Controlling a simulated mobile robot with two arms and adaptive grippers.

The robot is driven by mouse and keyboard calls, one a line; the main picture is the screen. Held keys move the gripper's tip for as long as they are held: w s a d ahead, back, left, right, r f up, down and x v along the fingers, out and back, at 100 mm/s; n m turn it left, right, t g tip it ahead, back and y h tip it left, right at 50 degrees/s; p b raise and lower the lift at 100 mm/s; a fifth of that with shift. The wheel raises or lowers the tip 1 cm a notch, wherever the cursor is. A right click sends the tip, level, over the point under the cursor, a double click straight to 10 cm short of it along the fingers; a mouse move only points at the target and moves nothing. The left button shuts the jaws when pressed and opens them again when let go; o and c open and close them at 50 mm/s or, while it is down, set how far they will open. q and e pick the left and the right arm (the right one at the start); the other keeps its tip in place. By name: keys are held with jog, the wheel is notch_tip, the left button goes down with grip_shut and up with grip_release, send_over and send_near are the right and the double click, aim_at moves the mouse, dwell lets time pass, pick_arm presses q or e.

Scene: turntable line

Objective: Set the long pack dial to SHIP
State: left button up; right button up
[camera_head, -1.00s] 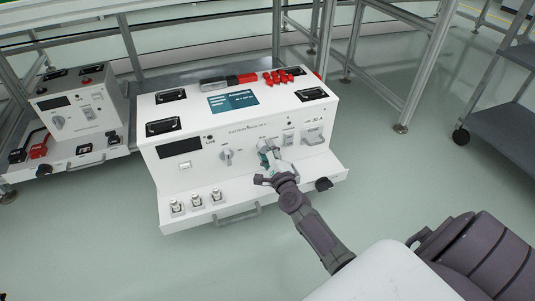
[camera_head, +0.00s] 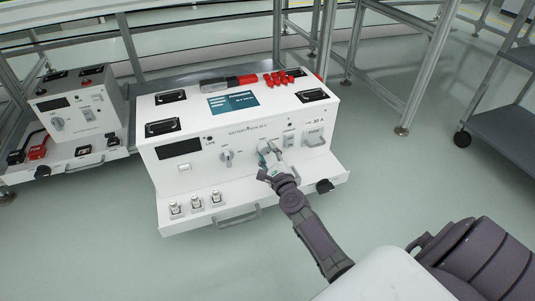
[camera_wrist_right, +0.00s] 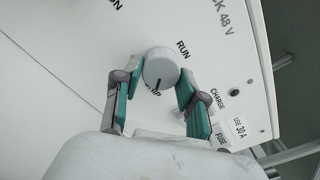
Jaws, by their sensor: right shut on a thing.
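The long white pack (camera_head: 225,195) stands in the middle of the head view, marked 48 V in the wrist view. My right gripper (camera_head: 268,152) is at a round dial on its front face. The wrist view shows the white dial (camera_wrist_right: 161,67) between the two green-padded fingers of my right gripper (camera_wrist_right: 158,92), shut on it. A dark line on the dial points down toward a label, partly hidden, of which the last letters look like "IP". RUN is printed to the upper right. My left gripper is not in view.
A second dial (camera_head: 227,156) is on the same face, to the left, beside a dark display (camera_head: 180,147). A lower ledge with several small terminals (camera_head: 196,203) juts out in front. A smaller grey pack (camera_head: 75,110) stands at the left. A cart (camera_head: 497,125) is at the right.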

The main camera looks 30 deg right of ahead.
jog(key=o, duration=1.1)
jog(key=v, duration=1.2)
jog(key=shift+d+f, duration=0.1)
